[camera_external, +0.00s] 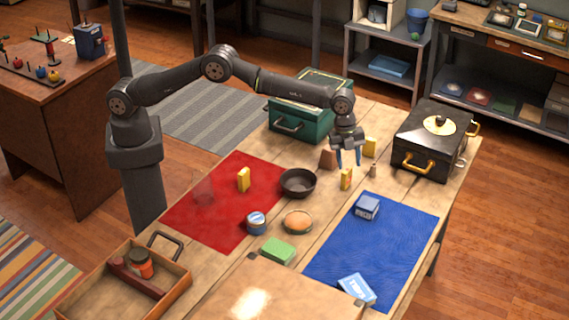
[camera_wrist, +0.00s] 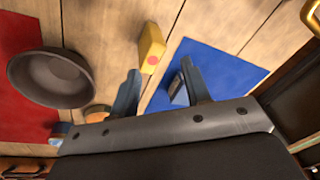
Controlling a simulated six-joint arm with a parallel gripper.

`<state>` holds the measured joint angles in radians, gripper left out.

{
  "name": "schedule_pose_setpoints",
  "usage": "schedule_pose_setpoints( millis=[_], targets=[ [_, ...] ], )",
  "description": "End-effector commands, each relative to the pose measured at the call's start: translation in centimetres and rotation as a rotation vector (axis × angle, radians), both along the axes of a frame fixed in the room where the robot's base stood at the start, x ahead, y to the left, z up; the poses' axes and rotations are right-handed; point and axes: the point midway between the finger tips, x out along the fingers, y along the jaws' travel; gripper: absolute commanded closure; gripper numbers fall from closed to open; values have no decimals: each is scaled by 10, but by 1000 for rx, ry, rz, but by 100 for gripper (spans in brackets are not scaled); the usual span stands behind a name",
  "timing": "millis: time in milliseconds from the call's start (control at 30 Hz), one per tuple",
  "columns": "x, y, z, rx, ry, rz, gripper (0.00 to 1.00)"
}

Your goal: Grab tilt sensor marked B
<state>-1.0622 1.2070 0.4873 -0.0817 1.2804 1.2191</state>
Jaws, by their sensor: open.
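No letter B can be read in either view, so I cannot tell which thing is the tilt sensor marked B. Small yellow blocks stand on the table: one on the red mat (camera_external: 244,179), one near the blue mat (camera_external: 346,179), one behind my gripper (camera_external: 370,147). A yellow block with a red spot (camera_wrist: 152,48) shows in the wrist view just beyond my fingertips. A blue box (camera_external: 367,208) sits on the blue mat; a light blue packet (camera_external: 356,289) with unclear lettering lies at its front edge. My gripper (camera_external: 346,160) is open and empty above the table; its fingers also show in the wrist view (camera_wrist: 160,72).
A dark bowl (camera_external: 298,183), a can (camera_external: 256,223), a round orange-brown item (camera_external: 298,222) and a green block (camera_external: 278,250) stand mid-table. A green toolbox (camera_external: 298,118) and a black case (camera_external: 425,145) stand behind. A wooden tray (camera_external: 95,292) is at front left.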

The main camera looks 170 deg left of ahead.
Motion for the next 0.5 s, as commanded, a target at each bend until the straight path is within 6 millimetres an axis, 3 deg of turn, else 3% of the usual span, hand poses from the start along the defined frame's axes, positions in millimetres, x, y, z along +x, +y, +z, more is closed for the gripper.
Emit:
schedule_pose_setpoints(
  millis=[300, 500],
  targets=[
    [2, 1, 2, -29, 141, -512, 56],
    [0, -2, 4, -48, 178, -682, 56]
  ],
)
